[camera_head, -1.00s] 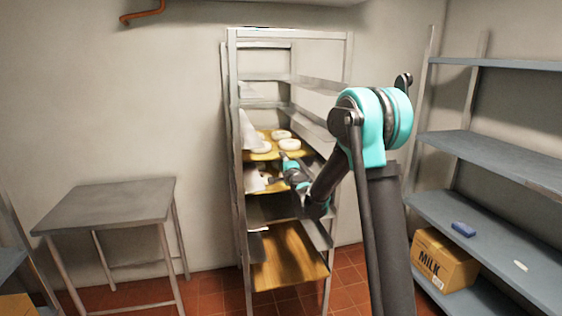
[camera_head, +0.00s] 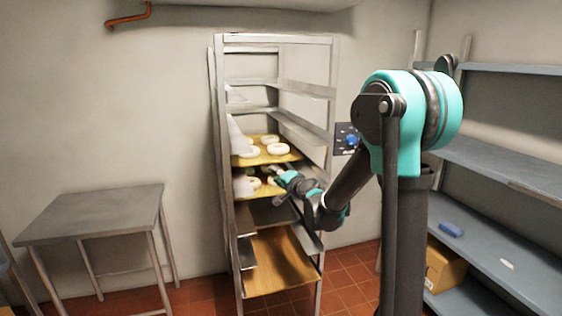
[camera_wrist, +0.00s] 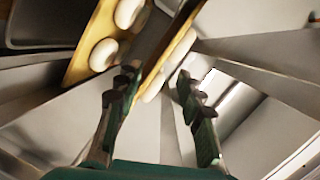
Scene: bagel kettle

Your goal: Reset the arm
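My arm (camera_head: 408,150), teal and black, reaches left and down toward a tall metal rack. My gripper (camera_head: 274,175) is at the rack's front, just below the upper bagel tray in the picture. In the wrist view, the two fingers of my gripper (camera_wrist: 160,82) stand apart, with no held object visible between them. A yellowish tray (camera_wrist: 80,65) with pale bagels (camera_wrist: 103,54) lies beyond the left finger. In the head view, the exact fingertip position is small and hard to tell.
The rack (camera_head: 222,130) holds an upper bagel tray (camera_head: 283,158), a lower tray with bagels, and an empty wooden-looking board (camera_head: 275,265). A metal table (camera_head: 95,215) stands left. Shelves (camera_head: 480,225) with a blue item (camera_head: 451,230) and a cardboard box (camera_head: 442,268) stand right.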

